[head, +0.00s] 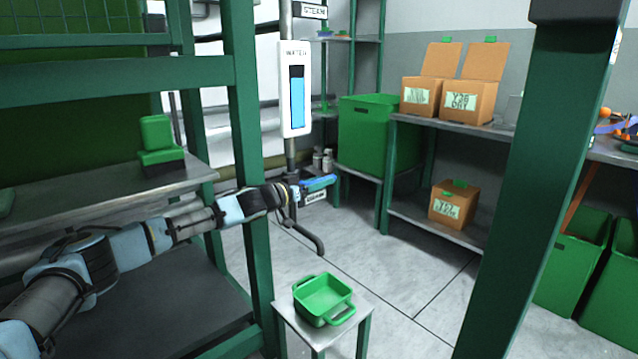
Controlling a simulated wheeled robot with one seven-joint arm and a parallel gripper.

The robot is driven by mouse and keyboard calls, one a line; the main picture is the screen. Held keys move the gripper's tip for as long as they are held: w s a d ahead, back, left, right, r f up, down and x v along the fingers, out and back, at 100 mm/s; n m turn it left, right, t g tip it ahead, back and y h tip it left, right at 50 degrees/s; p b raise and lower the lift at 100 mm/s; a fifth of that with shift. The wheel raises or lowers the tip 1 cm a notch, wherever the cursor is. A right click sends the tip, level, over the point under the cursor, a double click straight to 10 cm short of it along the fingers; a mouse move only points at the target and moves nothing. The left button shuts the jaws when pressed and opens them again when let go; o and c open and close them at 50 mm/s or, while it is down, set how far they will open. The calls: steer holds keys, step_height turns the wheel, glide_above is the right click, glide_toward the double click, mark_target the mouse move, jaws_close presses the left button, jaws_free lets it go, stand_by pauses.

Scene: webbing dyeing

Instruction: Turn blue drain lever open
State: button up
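The blue drain lever (320,183) sticks out to the right from a dark vertical pipe, roughly level. A small white label (314,196) is just below it; its print is too small to read surely. A dark drain spout (312,239) curves down and to the right beneath. My arm reaches in from the lower left, and my gripper (297,190) is at the lever's left end, by the pipe. The fingers are small and partly hidden, so I cannot tell whether they touch or grip the lever.
A white gauge labelled WATER (296,90) is above the lever. A green basin (323,298) stands on a small stool (290,312) below the spout. Green posts stand left and right of this area. A shelf with cardboard boxes (455,205) is behind; floor between is clear.

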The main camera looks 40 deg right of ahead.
jaws_close()
stand_by(1.2)
